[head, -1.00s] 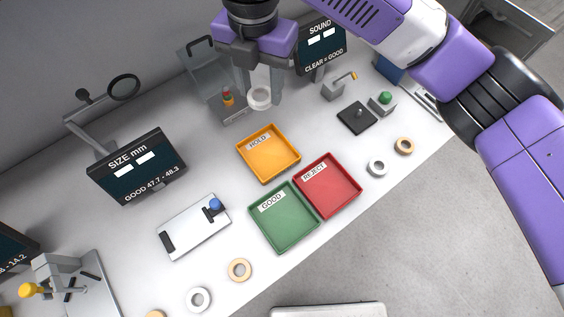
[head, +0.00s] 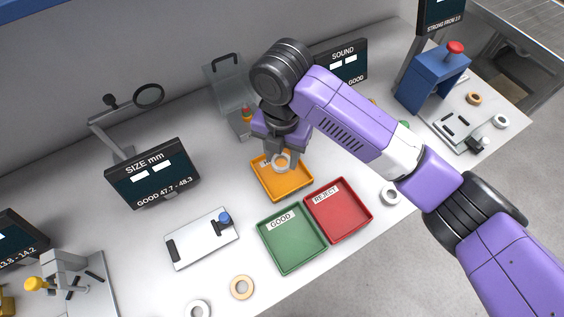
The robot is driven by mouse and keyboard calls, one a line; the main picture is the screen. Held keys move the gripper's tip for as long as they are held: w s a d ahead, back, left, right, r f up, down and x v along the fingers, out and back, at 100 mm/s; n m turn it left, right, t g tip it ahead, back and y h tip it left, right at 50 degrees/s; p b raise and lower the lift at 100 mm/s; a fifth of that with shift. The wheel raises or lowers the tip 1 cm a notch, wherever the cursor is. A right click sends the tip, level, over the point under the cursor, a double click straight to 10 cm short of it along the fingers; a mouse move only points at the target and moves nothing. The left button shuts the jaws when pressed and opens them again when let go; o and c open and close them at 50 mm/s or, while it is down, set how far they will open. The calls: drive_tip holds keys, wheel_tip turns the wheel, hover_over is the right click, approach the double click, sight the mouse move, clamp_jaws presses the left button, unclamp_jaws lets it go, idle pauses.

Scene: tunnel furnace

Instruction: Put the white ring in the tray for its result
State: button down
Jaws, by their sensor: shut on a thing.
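My gripper (head: 283,158) is shut on a white ring (head: 281,162) and holds it over the back part of the orange HOLD tray (head: 284,187). Whether the ring touches the tray, I cannot tell. The gripper covers part of the HOLD label. The green GOOD tray (head: 293,245) and the red REJECT tray (head: 341,213) stand side by side in front of the HOLD tray, and both are empty. The SOUND display (head: 344,69) shows CLEAR = GOOD; its two panels carry no text that I can read.
A SIZE mm display (head: 153,175) and a white gauge plate (head: 201,240) stand at left. Loose rings lie along the front edge: a tan one (head: 242,287), a white one (head: 198,311), another white one (head: 391,195). A blue press (head: 432,80) stands at right.

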sight(282, 165)
drive_tip(key=shift+f, duration=2.2)
drive_tip(key=shift+f, duration=0.2)
drive_tip(key=c, duration=0.8)
unclamp_jaws()
drive_tip(key=shift+r, duration=0.1)
wheel_tip(282, 165, up, 12)
drive_tip(key=shift+b, duration=0.45)
drive_tip(key=shift+r, duration=0.1)
